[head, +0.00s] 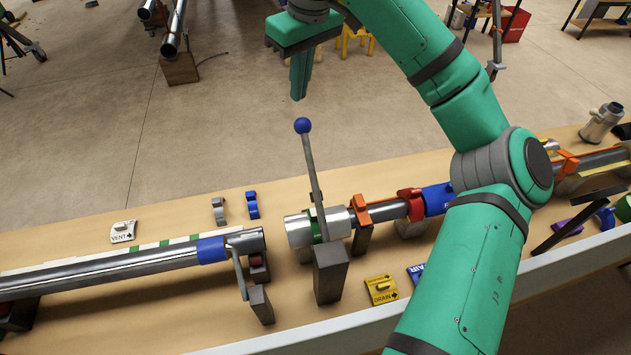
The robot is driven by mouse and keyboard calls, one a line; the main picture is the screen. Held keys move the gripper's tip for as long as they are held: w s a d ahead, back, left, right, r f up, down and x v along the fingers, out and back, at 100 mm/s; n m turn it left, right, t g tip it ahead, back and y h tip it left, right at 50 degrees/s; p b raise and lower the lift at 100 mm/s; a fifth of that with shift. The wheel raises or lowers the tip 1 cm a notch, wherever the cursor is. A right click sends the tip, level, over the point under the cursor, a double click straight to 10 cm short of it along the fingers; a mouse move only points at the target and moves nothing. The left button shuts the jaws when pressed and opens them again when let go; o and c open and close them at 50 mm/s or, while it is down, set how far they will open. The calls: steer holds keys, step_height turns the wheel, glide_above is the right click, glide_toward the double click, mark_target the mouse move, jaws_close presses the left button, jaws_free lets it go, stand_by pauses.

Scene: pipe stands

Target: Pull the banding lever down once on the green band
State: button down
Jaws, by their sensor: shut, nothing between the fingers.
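The banding lever (311,165) is a grey rod with a blue ball knob (303,125) on top. It stands nearly upright, leaning slightly left, at the green band (317,231). The green band wraps a silver pipe coupling (299,230) at the middle of the bench. My gripper (299,95) is green, points down and is shut and empty. In the picture it is just above the blue knob, with a small gap between them. I cannot tell its exact distance in depth.
Dark blocks (330,273) stand in front of the coupling. A second lever (239,272) hangs down at a long pipe (110,268) on the left. A yellow DRAIN tag (381,289) and a white VENT tag (123,232) lie on the bench. My arm covers the right part.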

step_height(320, 180, up, 8)
steer(key=s, duration=0.1)
steer(key=shift+f, duration=0.25)
stand_by(0.5)
steer(key=shift+s+d, duration=0.1)
stand_by(0.4)
